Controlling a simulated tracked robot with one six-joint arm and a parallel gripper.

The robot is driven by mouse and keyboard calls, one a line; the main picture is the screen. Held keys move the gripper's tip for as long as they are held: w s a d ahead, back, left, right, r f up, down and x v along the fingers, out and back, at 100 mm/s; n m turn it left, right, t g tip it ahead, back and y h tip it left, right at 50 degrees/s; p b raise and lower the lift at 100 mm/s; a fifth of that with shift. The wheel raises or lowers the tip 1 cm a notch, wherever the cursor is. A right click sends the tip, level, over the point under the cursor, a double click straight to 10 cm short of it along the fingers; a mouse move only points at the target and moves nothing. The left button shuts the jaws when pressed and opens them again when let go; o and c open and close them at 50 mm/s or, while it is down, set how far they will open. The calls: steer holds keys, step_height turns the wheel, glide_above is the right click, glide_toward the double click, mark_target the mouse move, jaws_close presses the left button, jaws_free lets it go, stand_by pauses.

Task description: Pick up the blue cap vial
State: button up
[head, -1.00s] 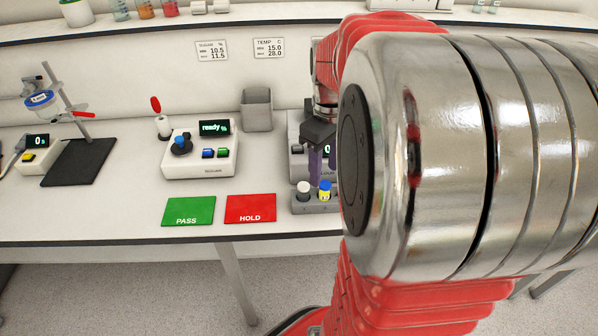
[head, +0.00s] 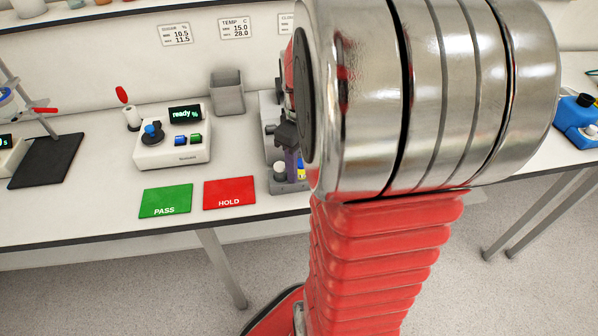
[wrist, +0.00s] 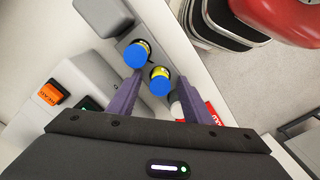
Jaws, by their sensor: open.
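In the wrist view, two blue cap vials with yellow bodies stand in a grey rack (wrist: 126,41). One blue cap vial (wrist: 160,81) shows between the purple fingertips of my open gripper (wrist: 160,77). The other blue cap vial (wrist: 137,54) is just beyond the left fingertip. I cannot tell whether a finger touches either vial. In the head view, my gripper (head: 292,160) is over the rack (head: 289,187). One blue cap vial (head: 301,171) shows only in part behind a finger, and my arm hides the rack's right side.
A white cap vial (head: 280,171) stands at the rack's left end. The red HOLD mat (head: 230,193) and green PASS mat (head: 166,201) lie left of it. A white instrument (head: 174,140) and a grey bin (head: 228,94) are behind. A blue container (head: 577,122) is far right.

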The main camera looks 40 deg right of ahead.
steer(key=shift+c, duration=0.6)
jaws_close()
stand_by(0.3)
